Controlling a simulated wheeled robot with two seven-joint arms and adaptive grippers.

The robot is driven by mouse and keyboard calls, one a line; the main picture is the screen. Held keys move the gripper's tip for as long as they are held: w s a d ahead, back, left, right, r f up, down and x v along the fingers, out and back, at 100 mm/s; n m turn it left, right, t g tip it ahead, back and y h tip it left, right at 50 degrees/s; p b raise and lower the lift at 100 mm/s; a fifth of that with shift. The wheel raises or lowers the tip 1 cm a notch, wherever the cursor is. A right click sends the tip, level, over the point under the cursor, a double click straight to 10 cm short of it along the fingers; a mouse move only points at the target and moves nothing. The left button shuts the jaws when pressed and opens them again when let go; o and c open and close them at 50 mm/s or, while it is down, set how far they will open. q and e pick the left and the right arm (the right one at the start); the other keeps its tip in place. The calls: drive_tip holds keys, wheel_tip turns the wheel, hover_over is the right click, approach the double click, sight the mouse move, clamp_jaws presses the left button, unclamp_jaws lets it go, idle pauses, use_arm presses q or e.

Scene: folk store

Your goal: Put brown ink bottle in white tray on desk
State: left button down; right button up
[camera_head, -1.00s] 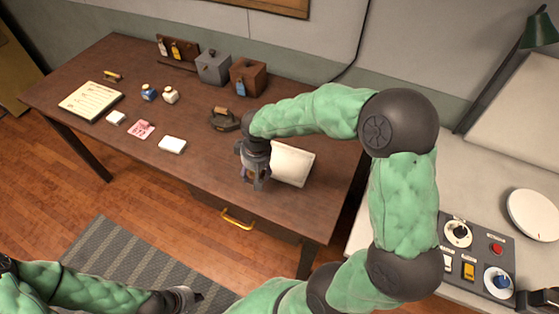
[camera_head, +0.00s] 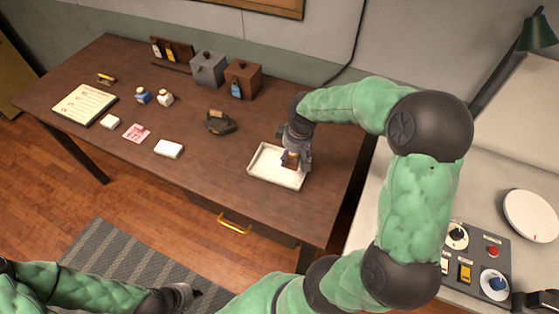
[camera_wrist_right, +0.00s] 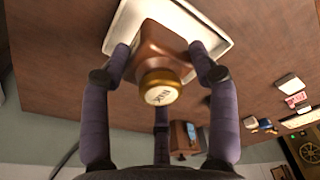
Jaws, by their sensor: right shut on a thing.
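The brown ink bottle (camera_wrist_right: 162,60) has a gold cap with dark lettering and shows large in the right wrist view. My right gripper (camera_wrist_right: 162,62) is shut on it, with fingers around its sides. In the head view the bottle (camera_head: 290,160) shows between the fingers of my right gripper (camera_head: 294,158), over the right part of the white tray (camera_head: 262,172). The tray also shows behind the bottle in the right wrist view (camera_wrist_right: 122,22). I cannot tell whether the bottle touches the tray floor. My left gripper (camera_head: 187,294) is low at the bottom of the head view, away from the desk.
The desk (camera_head: 205,175) also holds a dark stamp-like object (camera_head: 219,123), a white block (camera_head: 168,149), a pink card (camera_head: 136,133), blue (camera_head: 143,96) and white (camera_head: 165,98) bottles, a notepad (camera_head: 86,105) and two boxes. Bare desktop lies left of the tray.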

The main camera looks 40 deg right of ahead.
drive_tip(key=w+f+b, duration=0.1)
drive_tip(key=w+f, duration=0.5)
drive_tip(key=shift+w+f+b, duration=0.15)
drive_tip(key=shift+f+b, duration=0.2)
drive_tip(key=shift+f, duration=0.55)
drive_tip(key=shift+w+f+b, duration=0.15)
drive_tip(key=shift+f+b, duration=0.15)
drive_tip(key=shift+f, duration=0.55)
drive_tip(key=shift+f, duration=0.2)
drive_tip(key=o, duration=1.7)
drive_tip(key=shift+c, duration=0.2)
drive_tip(key=shift+r, duration=0.15)
drive_tip(key=shift+r, duration=0.3)
wheel_tip(320, 180, up, 11)
drive_tip(key=s+p, duration=0.2)
drive_tip(key=shift+r, duration=0.15)
